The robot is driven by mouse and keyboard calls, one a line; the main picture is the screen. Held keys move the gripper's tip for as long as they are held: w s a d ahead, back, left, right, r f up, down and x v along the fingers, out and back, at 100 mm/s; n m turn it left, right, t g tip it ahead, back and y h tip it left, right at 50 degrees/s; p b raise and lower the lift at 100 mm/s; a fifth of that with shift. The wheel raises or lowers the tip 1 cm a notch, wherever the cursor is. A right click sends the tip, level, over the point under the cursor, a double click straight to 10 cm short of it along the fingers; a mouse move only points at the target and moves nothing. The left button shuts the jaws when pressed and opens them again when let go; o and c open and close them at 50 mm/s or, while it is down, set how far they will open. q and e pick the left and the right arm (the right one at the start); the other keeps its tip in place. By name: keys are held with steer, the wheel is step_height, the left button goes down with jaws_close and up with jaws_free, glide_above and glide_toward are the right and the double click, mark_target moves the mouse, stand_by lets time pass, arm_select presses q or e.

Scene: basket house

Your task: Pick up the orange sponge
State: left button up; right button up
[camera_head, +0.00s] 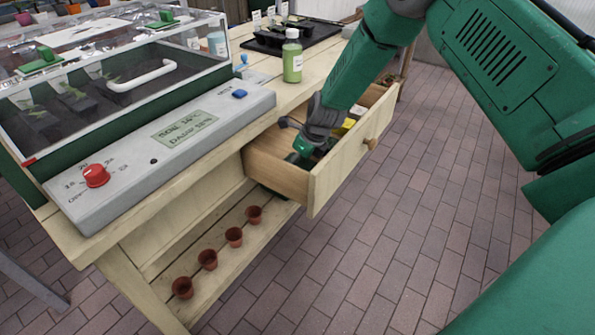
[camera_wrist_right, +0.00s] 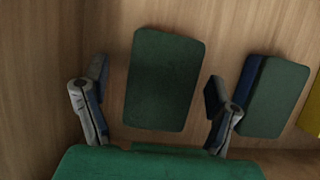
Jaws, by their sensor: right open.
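No orange sponge shows in either view. My right gripper (camera_head: 306,153) reaches down into the open wooden drawer (camera_head: 335,180); it also shows in the right wrist view (camera_wrist_right: 156,88). Its two fingers are apart, one on each side of a dark green sponge-like block (camera_wrist_right: 165,80), with gaps visible between fingers and block. A second block, green with a blue side (camera_wrist_right: 275,97), lies just right of the right finger. A yellow item (camera_wrist_right: 312,112) shows at the right edge of the wrist view. My left gripper is not in view.
The drawer's wooden walls (camera_head: 277,172) surround the gripper closely. Above stands a wooden bench with a grey control panel (camera_head: 225,105), a clear-lidded propagator and a green bottle (camera_head: 292,62). Several small terracotta pots (camera_head: 234,237) stand on the lower shelf. The brick floor (camera_head: 400,230) is clear.

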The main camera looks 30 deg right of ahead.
steer(key=shift+w+d+f, duration=0.1)
steer(key=shift+d+f, duration=0.05)
steer(key=shift+f, duration=0.2)
steer(key=shift+d, duration=0.25)
steer(key=shift+a, duration=0.35)
steer(key=shift+d+f, duration=0.25)
steer(key=shift+c, duration=0.4)
steer(key=c, duration=0.5)
steer(key=shift+a+r, duration=0.1)
steer(key=shift+a, duration=0.05)
steer(key=shift+c, duration=1.3)
